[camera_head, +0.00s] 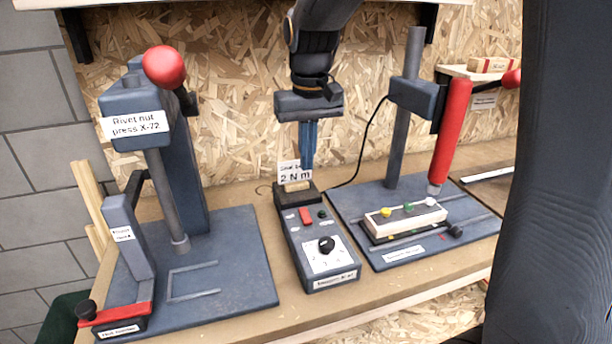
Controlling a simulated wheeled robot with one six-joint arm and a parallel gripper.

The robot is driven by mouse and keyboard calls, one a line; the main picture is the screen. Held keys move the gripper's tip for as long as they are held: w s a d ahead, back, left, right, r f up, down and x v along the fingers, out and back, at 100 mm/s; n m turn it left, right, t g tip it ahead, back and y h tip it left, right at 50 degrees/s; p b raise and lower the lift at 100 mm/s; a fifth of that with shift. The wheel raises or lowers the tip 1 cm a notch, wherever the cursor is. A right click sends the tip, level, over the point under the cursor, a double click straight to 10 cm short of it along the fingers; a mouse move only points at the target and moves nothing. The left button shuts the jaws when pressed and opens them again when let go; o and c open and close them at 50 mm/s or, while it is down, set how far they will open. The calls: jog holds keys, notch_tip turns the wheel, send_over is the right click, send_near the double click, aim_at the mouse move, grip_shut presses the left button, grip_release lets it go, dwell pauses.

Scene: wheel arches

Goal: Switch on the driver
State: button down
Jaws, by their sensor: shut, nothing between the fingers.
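The driver (452,130) is a red upright cylinder on a stand with a grey post, right of centre. A dark control box (346,270) stands left of it on the bench. The box has a red rocker switch (305,216), a small dark round lamp or button (322,214) and a black knob (326,245) on a white dial. I cannot tell which way the rocker is tipped. My gripper (307,164) points down with its blue fingers shut and empty. It shows above the rear of the box, in front of a "2 N m" card (294,172).
A rivet nut press (135,115) with a red ball handle stands on the left. A pale block (405,219) with coloured pieces sits on the driver's base plate. A black cable runs behind the box towards the driver stand. My dark column blocks the right side.

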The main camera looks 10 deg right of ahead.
aim_at(305, 212)
jog(key=shift+s+d+t+b, duration=0.2)
jog(key=shift+t+b, duration=0.2)
jog(key=shift+b, duration=0.3)
jog(key=f+p, duration=0.1)
jog(key=f, duration=0.3)
jog(key=w+f+p, duration=0.1)
jog(key=f, duration=0.4)
jog(key=w+f+p, duration=0.1)
jog(key=f, duration=0.3)
jog(key=shift+a+f+p, duration=0.1)
jog(key=shift+f+p, duration=0.25)
jog(key=shift+f, duration=0.05)
jog(key=shift+w, duration=0.1)
